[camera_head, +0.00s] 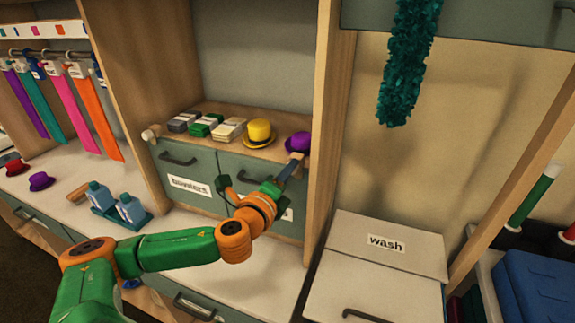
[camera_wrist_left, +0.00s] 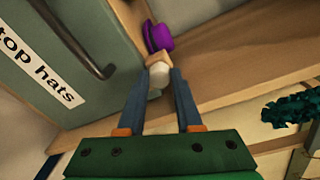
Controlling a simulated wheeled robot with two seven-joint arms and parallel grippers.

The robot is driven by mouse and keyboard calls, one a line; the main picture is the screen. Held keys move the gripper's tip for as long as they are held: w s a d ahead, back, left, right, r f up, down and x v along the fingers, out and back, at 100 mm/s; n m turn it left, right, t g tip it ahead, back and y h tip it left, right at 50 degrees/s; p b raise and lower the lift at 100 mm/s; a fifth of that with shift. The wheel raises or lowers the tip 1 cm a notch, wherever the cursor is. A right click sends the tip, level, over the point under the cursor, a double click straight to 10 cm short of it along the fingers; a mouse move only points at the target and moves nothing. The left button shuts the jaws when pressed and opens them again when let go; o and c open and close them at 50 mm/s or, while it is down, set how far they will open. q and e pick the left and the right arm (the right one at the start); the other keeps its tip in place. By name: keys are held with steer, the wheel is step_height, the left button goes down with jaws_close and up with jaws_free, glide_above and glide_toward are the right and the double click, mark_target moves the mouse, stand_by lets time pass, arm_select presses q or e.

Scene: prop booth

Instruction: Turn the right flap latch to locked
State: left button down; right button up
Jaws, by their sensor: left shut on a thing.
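The right flap (camera_head: 247,172) is grey-green and closed, under the shelf with hats. Its "top hats" label (camera_wrist_left: 38,72) and dark handle (camera_wrist_left: 75,35) show in the left wrist view. The right flap latch (camera_wrist_left: 158,72) is a small wooden piece with a pale round end, at the flap's upper edge. My left gripper (camera_head: 291,168) is at that latch, its blue-grey fingers (camera_wrist_left: 157,88) on either side of it and shut on it. In the head view the fingers mostly hide the latch. I cannot tell its exact turn. My right gripper is not in view.
A purple hat (camera_head: 298,143) stands just behind the latch, with a yellow hat (camera_head: 258,132) to its left. The left flap (camera_head: 188,172), labelled "bowlers", has its own latch (camera_head: 150,133). A wooden upright (camera_head: 325,130) stands close right of my gripper. Blue bottles (camera_head: 130,208) stand left.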

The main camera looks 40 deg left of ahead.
arm_select(q)
steer(key=shift+m+p, duration=1.3)
steer(key=shift+m, duration=0.7)
steer(key=shift+y, duration=0.3)
steer(key=c, duration=0.6)
jaws_free()
steer(key=v, duration=0.7)
steer(key=shift+s+r, duration=0.1)
